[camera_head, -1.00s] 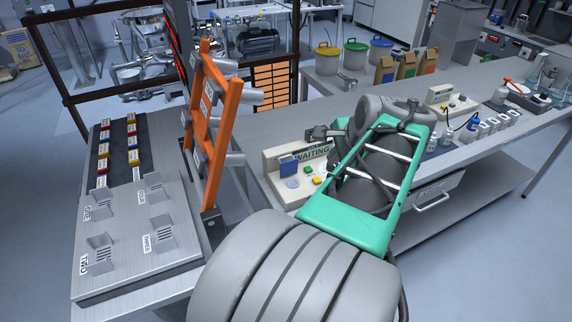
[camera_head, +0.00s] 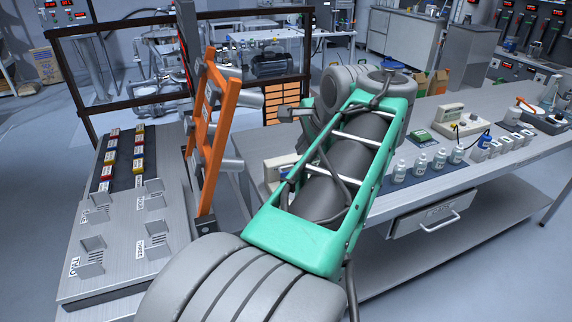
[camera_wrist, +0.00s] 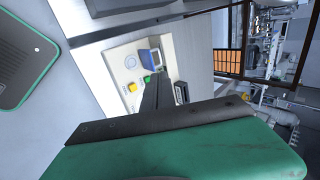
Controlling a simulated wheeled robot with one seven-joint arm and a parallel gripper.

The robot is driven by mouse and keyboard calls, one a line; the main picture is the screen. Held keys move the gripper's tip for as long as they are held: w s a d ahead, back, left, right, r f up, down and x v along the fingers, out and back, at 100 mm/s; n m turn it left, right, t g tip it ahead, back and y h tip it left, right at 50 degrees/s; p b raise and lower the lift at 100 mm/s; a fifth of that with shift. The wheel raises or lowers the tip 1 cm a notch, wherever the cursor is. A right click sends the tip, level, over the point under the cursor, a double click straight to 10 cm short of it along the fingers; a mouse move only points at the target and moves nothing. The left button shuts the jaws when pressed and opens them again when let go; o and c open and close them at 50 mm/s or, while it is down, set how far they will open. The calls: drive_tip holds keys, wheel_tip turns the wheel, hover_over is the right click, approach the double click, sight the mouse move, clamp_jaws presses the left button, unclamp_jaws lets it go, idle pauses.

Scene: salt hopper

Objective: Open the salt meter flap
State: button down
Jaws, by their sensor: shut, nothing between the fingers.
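I cannot make out the salt meter flap in either view. My gripper (camera_head: 289,114) shows small and dark at the left end of my wrist in the head view, above the bench. In the wrist view my gripper (camera_wrist: 156,88) is shut and empty, its fingers pointing towards a pale control box (camera_wrist: 125,65). That box has a blue-framed screen (camera_wrist: 149,57), a green button (camera_wrist: 147,78) and a yellow button (camera_wrist: 132,87). In the head view my arm hides most of the box (camera_head: 272,172). I cannot tell whether the fingers touch it.
An orange upright frame (camera_head: 215,130) with grey pegs stands left of my arm. A metal board (camera_head: 115,245) with labelled slots lies at the left. White bottles (camera_head: 420,161) and instruments stand on the bench to the right, above a drawer (camera_head: 432,215).

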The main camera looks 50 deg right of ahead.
sight(286, 167)
drive_tip(key=b+x, duration=0.1)
drive_tip(key=x, duration=1.2)
drive_tip(key=shift+a, duration=0.1)
drive_tip(key=shift+w+r+p, duration=0.2)
drive_tip(key=shift+w+p, duration=0.15)
drive_tip(key=shift+p, duration=0.05)
drive_tip(key=shift+w+d+f, duration=0.15)
drive_tip(key=shift+d+f, duration=0.1)
drive_tip(key=shift+d, duration=0.1)
drive_tip(key=shift+a, duration=0.1)
